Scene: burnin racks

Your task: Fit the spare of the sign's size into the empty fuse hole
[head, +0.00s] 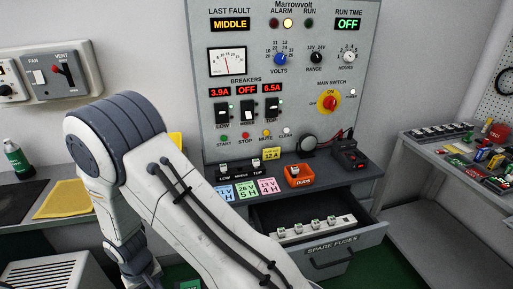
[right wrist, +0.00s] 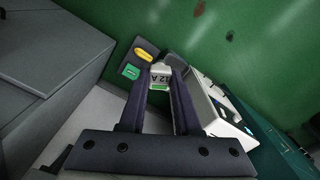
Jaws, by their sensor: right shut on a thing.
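My right gripper (right wrist: 161,78) is shut on a pale fuse (right wrist: 160,70) marked "12 A" with a green band; it shows between the fingertips in the right wrist view. In the head view the yellow sign (head: 271,154) reads 12 A. Below it the fuse row (head: 240,172) has fuses at LOW and TOP, and the MIDDLE place between them looks empty. The spare fuses drawer (head: 330,250) is open, with several fuses in a white strip (head: 345,220). My left gripper is in neither view.
The panel (head: 300,120) shows MIDDLE as last fault. An orange box (head: 298,176) and coloured cards (head: 246,189) sit on the ledge. My arm crosses the left foreground. A cluttered side bench (head: 470,150) stands at right. Green floor (right wrist: 250,60) fills much of the wrist view.

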